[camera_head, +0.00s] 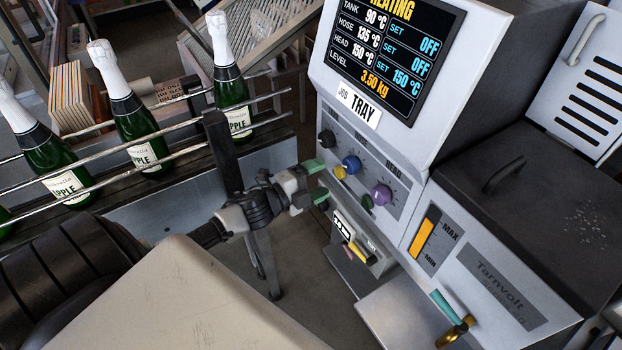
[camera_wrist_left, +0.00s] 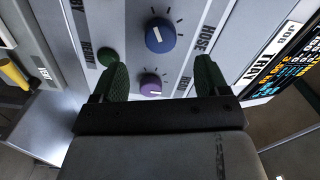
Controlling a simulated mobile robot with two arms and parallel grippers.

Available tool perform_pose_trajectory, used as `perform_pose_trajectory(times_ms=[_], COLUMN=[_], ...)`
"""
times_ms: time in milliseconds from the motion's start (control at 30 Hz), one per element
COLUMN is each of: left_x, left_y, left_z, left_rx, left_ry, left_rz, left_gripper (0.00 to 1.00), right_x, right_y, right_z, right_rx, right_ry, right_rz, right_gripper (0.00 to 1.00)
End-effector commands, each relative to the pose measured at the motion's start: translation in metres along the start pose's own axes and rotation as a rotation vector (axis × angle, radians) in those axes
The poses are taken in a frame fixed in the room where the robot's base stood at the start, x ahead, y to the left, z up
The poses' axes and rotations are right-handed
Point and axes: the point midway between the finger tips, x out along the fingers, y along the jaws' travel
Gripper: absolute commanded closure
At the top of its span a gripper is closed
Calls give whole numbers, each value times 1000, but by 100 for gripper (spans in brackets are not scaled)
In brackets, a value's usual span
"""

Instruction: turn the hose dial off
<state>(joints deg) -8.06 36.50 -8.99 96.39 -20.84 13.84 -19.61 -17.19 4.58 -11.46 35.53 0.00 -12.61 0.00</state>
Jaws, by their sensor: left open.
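The hose dial is a blue knob (camera_head: 351,164) with a white pointer line, on the sloping panel below the screen. In the left wrist view the blue knob (camera_wrist_left: 160,36) sits beside the word HOSE. The screen (camera_head: 390,50) reads HOSE 135 °C, SET OFF; TANK is also SET OFF and HEAD is SET 150 °C. My left gripper (camera_head: 317,181) is open, its green fingertips in front of the panel and left of the dials. In the wrist view its fingers (camera_wrist_left: 162,66) stand apart with nothing between them, the blue knob beyond the tips. My right gripper is not in view.
A black knob (camera_head: 327,139) and a purple knob (camera_head: 381,194) flank the blue one. Small yellow (camera_head: 340,173) and green (camera_head: 367,201) buttons are close below. Green bottles (camera_head: 137,130) stand on a railed conveyor at left. A dark lid (camera_head: 520,185) is at right.

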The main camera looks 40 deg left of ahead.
Motion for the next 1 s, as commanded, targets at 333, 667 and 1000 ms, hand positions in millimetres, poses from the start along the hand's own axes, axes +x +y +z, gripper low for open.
perform_pose_trajectory(times_ms=[333, 667, 1000], left_x=[-23, -23, -35], left_y=[0, 0, 55], left_z=[0, 0, 30], left_rx=[0, 0, -138], left_ry=[-1, 0, -138], left_rz=[0, -1, 71], left_gripper=[25, 25, 25], right_x=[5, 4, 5], right_y=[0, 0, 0], right_z=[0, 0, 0], right_rx=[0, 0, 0], right_ry=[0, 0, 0], right_rz=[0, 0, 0], right_gripper=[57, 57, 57])
